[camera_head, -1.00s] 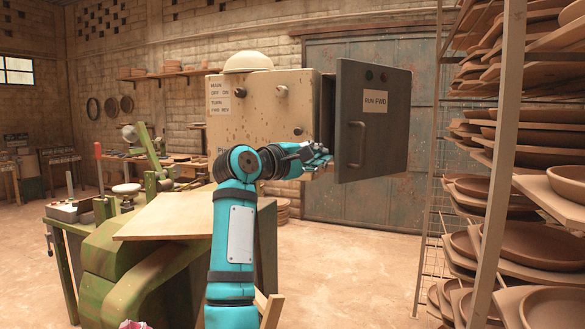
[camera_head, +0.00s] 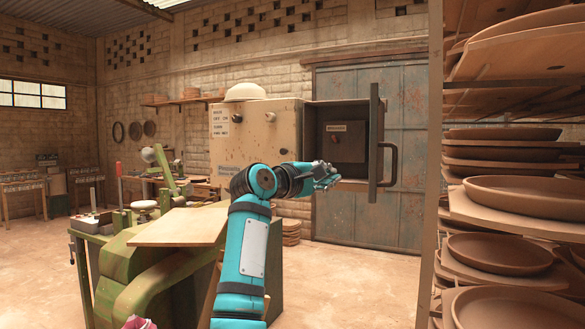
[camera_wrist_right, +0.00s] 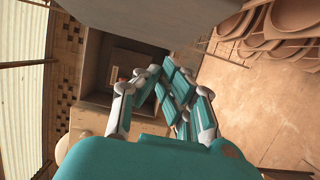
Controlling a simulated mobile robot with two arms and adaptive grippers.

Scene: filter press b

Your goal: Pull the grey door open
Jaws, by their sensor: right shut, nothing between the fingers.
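The grey door (camera_head: 374,140) of the beige cabinet (camera_head: 255,135) stands swung out, seen nearly edge-on in the head view. Its dark handle (camera_head: 388,163) is on the side facing right. The dark cabinet interior (camera_head: 345,135) is exposed, with a small labelled box inside. My right gripper (camera_head: 328,176) is shut and empty, in front of the lower edge of the opening, left of the door. In the wrist view my right gripper (camera_wrist_right: 162,76) shows its fingers together, with the door's inner face (camera_wrist_right: 145,40) above them. My left gripper is out of view.
A rack (camera_head: 440,200) with several boards and clay dishes stands close on the right. A green machine with a wooden board (camera_head: 180,227) is at lower left. A blue-grey metal door (camera_head: 410,110) is behind. Open floor (camera_head: 350,280) lies between cabinet and rack.

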